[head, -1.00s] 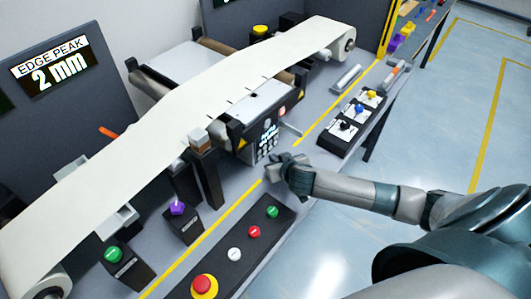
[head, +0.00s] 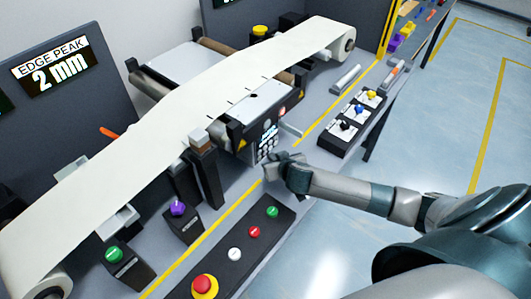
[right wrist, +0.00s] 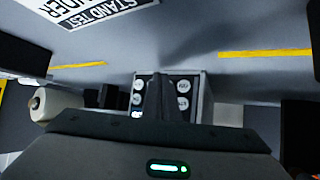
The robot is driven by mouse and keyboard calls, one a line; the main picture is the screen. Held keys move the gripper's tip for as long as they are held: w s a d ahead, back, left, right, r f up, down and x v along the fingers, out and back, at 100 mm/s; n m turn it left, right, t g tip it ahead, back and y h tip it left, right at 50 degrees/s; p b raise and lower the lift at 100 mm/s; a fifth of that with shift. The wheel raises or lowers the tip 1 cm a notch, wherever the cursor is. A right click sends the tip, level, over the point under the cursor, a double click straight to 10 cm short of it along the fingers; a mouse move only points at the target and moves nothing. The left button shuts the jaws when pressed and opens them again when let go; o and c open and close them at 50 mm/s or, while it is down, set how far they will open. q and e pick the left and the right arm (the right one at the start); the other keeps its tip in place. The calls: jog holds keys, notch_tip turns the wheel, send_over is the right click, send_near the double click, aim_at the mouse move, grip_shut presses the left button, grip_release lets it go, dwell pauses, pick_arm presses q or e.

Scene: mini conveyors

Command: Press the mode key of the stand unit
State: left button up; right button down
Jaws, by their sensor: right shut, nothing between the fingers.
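The stand unit (head: 243,146) is the dark box under the web, with a small lit display and a keypad (head: 267,147) on its front face. My right gripper (head: 270,167) is shut and empty, with its tips just in front of the lower keypad. In the right wrist view the keypad (right wrist: 183,87) shows round pale keys in columns. The shut right fingers (right wrist: 160,97) cover its middle column. Key labels are too small to read surely, so I cannot tell which is the mode key. Contact with a key cannot be told. My left gripper is not in view.
A button box (head: 234,254) with red, white and green buttons lies in front. A black box with three knobs (head: 352,122) stands to the right. A small lever (head: 290,130) sticks out beside the keypad. A white web (head: 150,125) runs above the unit.

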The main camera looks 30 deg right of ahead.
jog(key=shift+w+a, duration=0.1)
jog(key=shift+w, duration=0.25)
dwell(0.7)
jog(key=shift+s, duration=0.15)
dwell(0.3)
jog(key=shift+s+d+p, duration=0.3)
jog(key=shift+s+p, duration=0.1)
jog(key=shift+s, duration=0.2)
jog(key=shift+s+d+p, duration=0.3)
jog(key=shift+s+p, duration=0.05)
jog(key=shift+s, duration=0.4)
jog(key=shift+s+d+p, duration=0.2)
jog(key=shift+s+d, duration=0.15)
jog(key=shift+s, duration=0.45)
jog(key=shift+s+d+p, duration=0.2)
jog(key=shift+s+d, duration=0.1)
jog(key=shift+s, duration=0.45)
jog(key=shift+s, duration=0.1)
